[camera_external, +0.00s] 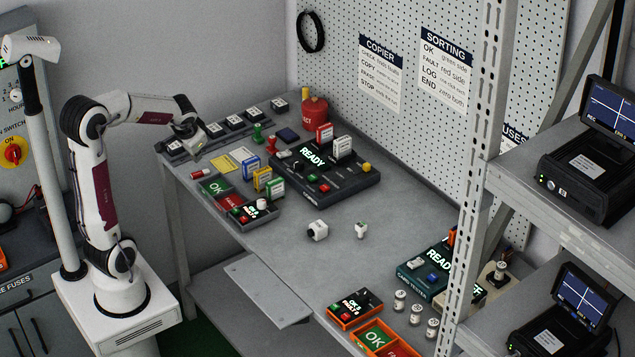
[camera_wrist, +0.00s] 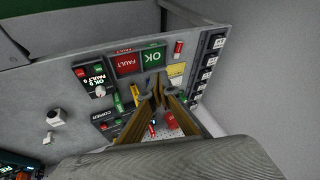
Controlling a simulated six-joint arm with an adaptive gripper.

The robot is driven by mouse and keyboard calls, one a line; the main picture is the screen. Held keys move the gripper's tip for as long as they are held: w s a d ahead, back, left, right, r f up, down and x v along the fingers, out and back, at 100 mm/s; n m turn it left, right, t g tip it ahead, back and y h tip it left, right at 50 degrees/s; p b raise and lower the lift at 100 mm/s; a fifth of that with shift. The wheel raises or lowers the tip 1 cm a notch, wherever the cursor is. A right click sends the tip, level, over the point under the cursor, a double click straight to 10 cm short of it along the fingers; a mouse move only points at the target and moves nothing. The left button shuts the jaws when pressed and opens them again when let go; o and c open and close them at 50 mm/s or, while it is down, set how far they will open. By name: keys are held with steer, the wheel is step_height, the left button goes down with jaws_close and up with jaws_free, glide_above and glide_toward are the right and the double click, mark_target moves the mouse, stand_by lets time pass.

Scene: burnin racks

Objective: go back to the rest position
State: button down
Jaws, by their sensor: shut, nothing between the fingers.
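My gripper (camera_external: 203,143) hangs above the left end of the grey workbench (camera_external: 290,265), at the end of my raised, bent arm. Its fingers point down and are shut with nothing between them. In the wrist view, the fingertips of my gripper (camera_wrist: 158,88) meet over the bench, near a yellow pad (camera_wrist: 176,72) and a tray with green OK and red FAULT sections (camera_wrist: 138,61). In the external view, the gripper is apart from the bench items.
The black copier (camera_external: 325,178) reads READY, with cards standing in it. A row of black labelled blocks (camera_external: 234,121) lines the back left edge. Two small white pieces (camera_external: 317,230) lie mid-bench. A teal tester (camera_external: 428,273) and metal shelf post (camera_external: 478,160) stand at right.

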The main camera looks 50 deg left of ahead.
steer(key=s+d+r+m+t+h, duration=0.1)
steer(key=s+d+r+h, duration=0.1)
steer(key=s+d, duration=0.5)
steer(key=s+d+r+t+h, duration=0.1)
steer(key=s+d+r+h, duration=0.1)
steer(key=s+d, duration=0.6)
steer(key=d, duration=0.4)
steer(key=shift+s+d+m+h, duration=0.2)
steer(key=shift+d+m+h, duration=0.05)
steer(key=shift+m+h, duration=0.15)
